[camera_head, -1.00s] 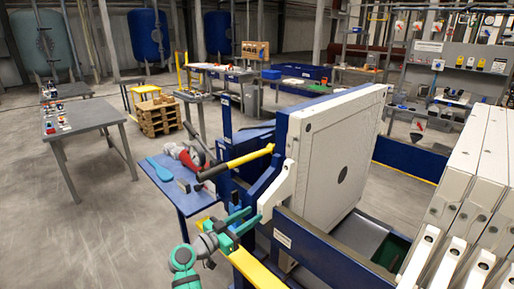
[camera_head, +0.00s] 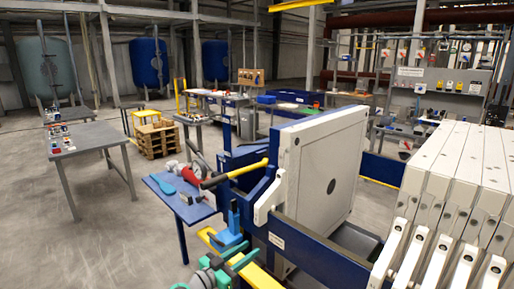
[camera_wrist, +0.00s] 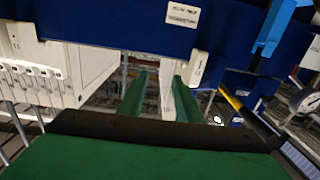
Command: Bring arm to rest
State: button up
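My gripper (camera_head: 240,256) has green fingers and shows low in the middle of the head view, beside the filter press. In the wrist view its two green fingers (camera_wrist: 165,85) stand apart, with a gap between them. A pale part shows through the gap, and I see nothing held. The press's large white plate (camera_head: 322,170) stands upright beyond my gripper. A light blue part (camera_head: 231,232) on the yellow rail is close behind my gripper; it also shows at the upper right of the wrist view (camera_wrist: 273,28).
The blue press frame (camera_head: 315,255) is close on the right of my gripper, with several white plates (camera_head: 455,180) farther right. A blue side table (camera_head: 186,208) with tools stands at left. A grey table (camera_head: 90,138) is farther left, with open floor in front.

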jog(key=s+d+f+n+y, duration=0.2)
jog(key=s+f+n+y, duration=0.75)
jog(key=s+f, duration=1.65)
jog(key=s+f+y, duration=0.2)
jog(key=s+f, duration=0.1)
jog(key=s, duration=0.7)
jog(key=s+r+t, duration=0.1)
jog(key=s+r, duration=0.6)
jog(key=s, duration=0.3)
jog(key=s+d+r+t, duration=0.1)
jog(key=s+r, duration=0.7)
jog(key=s, duration=0.2)
jog(key=shift+d+r+m+t+y, duration=0.25)
jog(key=shift+d+m+t+y, duration=0.05)
jog(key=shift+m+y, duration=0.15)
